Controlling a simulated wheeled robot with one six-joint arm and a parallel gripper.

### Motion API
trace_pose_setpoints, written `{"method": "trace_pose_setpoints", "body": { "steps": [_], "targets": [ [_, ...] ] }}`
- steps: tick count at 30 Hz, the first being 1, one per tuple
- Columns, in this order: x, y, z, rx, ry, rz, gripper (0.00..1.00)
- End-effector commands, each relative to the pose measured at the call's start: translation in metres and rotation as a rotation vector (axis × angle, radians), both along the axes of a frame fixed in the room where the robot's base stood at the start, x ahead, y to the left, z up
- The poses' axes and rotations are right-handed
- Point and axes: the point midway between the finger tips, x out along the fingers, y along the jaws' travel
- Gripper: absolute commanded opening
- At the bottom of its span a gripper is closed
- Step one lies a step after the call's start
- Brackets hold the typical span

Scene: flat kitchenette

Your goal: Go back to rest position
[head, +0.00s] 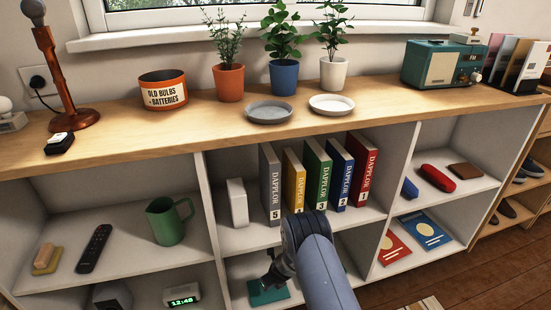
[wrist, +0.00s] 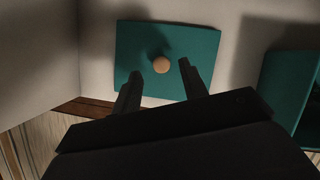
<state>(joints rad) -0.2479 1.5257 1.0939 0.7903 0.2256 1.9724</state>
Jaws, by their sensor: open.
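My gripper (wrist: 161,81) is open in the wrist view, with its two dark fingers apart. A teal flat panel or mat (wrist: 125,55) lies beyond the fingertips, and a small round tan thing (wrist: 161,65) shows on it, between and just past the fingertips. I cannot tell whether the fingers touch it; nothing is seen gripped. In the head view my arm reaches into the lower middle compartment of the shelf, where the teal mat (head: 270,296) shows in part. My arm hides part of that compartment.
Numbered books (head: 318,172) stand in the compartment above. A green mug (head: 168,221) stands to the left. Red and blue booklets (head: 427,229) lie at the right. Plants, plates and a teal radio (head: 440,63) stand on the shelf top (head: 215,123). Compartment walls (head: 400,165) flank my arm.

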Motion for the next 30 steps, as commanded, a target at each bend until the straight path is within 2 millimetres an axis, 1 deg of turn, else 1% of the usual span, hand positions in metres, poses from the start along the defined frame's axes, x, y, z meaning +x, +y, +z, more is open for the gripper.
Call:
{"method": "trace_pose_setpoints", "body": {
  "steps": [7,30],
  "targets": [
    [-0.014,-0.011,-0.002,-0.001,0.002,-0.003,0.41],
    [-0.049,-0.039,-0.003,0.000,0.001,-0.003,0.41]
  ]
}}
